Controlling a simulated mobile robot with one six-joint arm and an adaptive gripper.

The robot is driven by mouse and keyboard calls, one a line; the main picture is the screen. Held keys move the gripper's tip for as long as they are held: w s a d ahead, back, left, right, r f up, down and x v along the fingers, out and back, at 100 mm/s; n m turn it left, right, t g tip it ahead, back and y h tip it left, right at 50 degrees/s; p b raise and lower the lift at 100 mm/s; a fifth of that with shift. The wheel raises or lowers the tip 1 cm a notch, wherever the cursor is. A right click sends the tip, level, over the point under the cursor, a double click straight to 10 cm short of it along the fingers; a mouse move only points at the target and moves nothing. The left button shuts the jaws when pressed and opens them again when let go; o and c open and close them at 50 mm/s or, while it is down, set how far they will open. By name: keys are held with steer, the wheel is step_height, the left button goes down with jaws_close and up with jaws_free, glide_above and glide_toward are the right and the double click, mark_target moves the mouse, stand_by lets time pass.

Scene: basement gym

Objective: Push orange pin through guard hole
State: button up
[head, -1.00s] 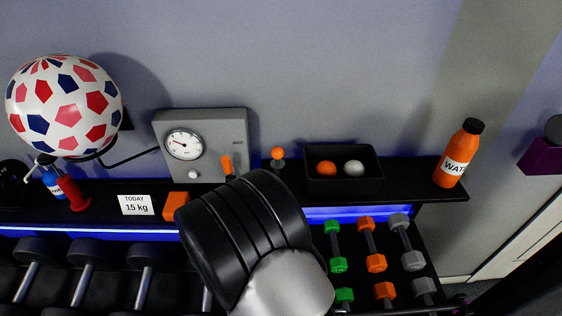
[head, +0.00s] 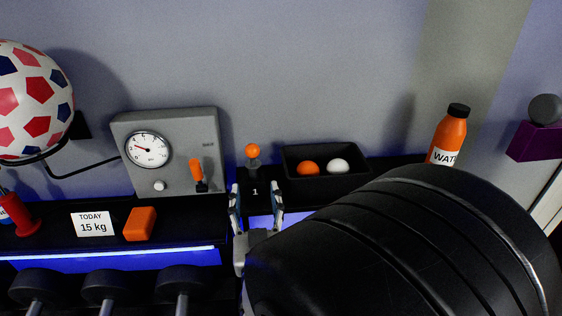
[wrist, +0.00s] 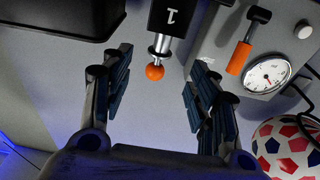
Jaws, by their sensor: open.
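An orange ball-headed pin (head: 253,151) stands on the shelf in the head view, its short metal shank rising from a black block (head: 255,191) marked 1. The wrist view shows the orange ball (wrist: 155,72), the shank and the black block (wrist: 172,15) upside down. My gripper (head: 257,200) is open in front of the block. In the wrist view my gripper (wrist: 158,82) has the ball between its spread fingers, with clear gaps on both sides and no visible contact. I cannot make out a guard hole.
A grey gauge box (head: 208,135) with an orange lever (head: 196,170) stands to the left. A black tray (head: 290,160) with an orange and a white ball stands close to the right. An orange block (head: 140,224), a sign (head: 93,224) and an orange bottle (head: 449,132) are farther off.

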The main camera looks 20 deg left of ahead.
mark_target(253, 169)
steer(key=x, duration=0.3)
steer(key=shift+w+a, duration=0.15)
steer(key=shift+w, duration=0.15)
steer(key=shift+b+x, duration=0.4)
steer(key=shift+x, duration=2.8)
steer(key=shift+c, duration=0.6)
jaws_close()
